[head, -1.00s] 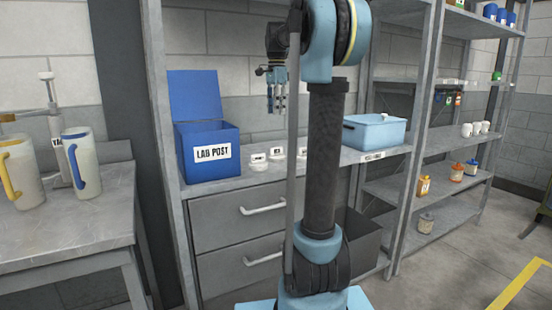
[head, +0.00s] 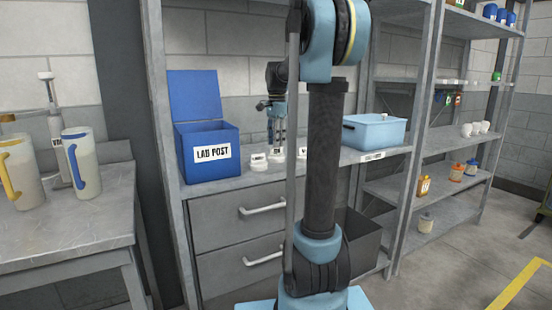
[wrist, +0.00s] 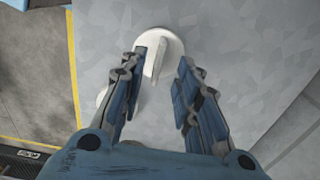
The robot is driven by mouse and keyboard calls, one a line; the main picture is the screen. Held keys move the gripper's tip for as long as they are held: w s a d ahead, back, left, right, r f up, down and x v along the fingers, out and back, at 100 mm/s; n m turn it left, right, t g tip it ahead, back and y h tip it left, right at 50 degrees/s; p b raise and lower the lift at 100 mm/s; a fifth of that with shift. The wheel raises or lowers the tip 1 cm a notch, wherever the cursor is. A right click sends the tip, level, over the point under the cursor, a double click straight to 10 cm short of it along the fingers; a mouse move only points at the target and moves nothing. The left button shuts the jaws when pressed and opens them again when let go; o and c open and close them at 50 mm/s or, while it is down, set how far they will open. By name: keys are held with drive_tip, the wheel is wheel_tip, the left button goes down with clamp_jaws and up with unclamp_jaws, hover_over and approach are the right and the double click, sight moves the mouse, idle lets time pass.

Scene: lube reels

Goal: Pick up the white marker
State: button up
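Several small white pieces with dark labels stand in a row on the shelf, beside the blue box. A left one (head: 258,162) and a right one (head: 302,153) show in the head view; the middle one (head: 277,157) is under my gripper (head: 277,137). In the wrist view, a white marker with a round base and a raised upright fin (wrist: 163,44) lies between the fingertips of my gripper (wrist: 169,56). The fingers are open, one on each side of the fin, which is closer to the left finger. Contact cannot be told. Another white piece (wrist: 102,96) is partly hidden behind the left finger.
The blue LAB POST box (head: 208,160) with its lid up stands left of the white pieces. A light blue bin (head: 374,132) stands to the right. Grey drawers (head: 240,228) are below. The left table (head: 80,225) holds two jugs. My arm column blocks part of the shelf.

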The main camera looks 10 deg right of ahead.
sight(276, 154)
drive_tip(key=shift+s+f, duration=0.1)
drive_tip(key=shift+f, duration=2)
clamp_jaws()
